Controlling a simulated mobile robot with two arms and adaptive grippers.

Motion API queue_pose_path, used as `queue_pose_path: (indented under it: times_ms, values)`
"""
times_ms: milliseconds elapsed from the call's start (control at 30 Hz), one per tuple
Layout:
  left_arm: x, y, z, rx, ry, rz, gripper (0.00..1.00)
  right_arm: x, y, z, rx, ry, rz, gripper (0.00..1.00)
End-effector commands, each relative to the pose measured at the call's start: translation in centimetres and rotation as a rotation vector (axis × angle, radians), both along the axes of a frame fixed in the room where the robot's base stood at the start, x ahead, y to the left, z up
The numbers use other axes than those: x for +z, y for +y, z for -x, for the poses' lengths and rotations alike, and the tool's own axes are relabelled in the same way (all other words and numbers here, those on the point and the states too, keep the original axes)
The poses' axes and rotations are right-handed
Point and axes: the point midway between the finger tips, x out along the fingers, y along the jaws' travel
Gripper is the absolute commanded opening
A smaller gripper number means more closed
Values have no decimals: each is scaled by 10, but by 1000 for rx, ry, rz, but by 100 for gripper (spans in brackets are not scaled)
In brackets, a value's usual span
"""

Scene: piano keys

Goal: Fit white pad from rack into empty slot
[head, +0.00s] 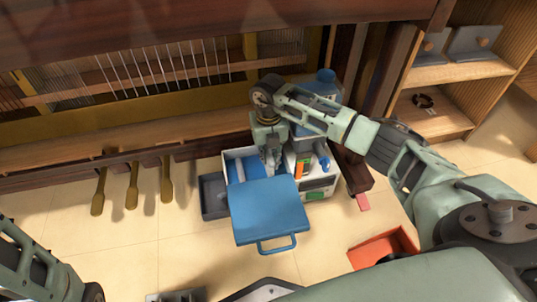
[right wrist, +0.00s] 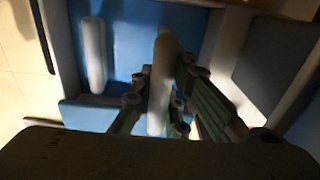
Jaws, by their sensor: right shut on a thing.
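My right gripper (head: 272,158) reaches down into the white-walled box (head: 227,155) with a blue inside, below the piano. In the right wrist view the right gripper (right wrist: 157,100) is shut on a long white pad (right wrist: 161,65), seen between its fingers. A second white pad (right wrist: 94,55) lies to the left against the blue rack surface (right wrist: 126,40). Whether the held pad touches the rack cannot be told. I cannot make out an empty slot. Part of my left arm shows at the lower left of the head view, but its gripper does not.
A blue lid with a handle (head: 268,212) sticks out at the box's front. A dark grey bin (head: 213,195) stands left of it, a white drawer unit (head: 318,187) right. Wooden pedals (head: 132,187) hang further left. An orange-red box (head: 383,246) is at lower right. Floor between is clear.

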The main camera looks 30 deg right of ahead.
Motion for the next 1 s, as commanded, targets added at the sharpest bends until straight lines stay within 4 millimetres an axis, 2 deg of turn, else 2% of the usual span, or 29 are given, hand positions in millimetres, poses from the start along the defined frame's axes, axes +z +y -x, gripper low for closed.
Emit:
queue_pose_path:
  times_ms: [1000]
  values:
    - [-17,0,0,0,1,0,36,-31,0,0,0,0,0,0]
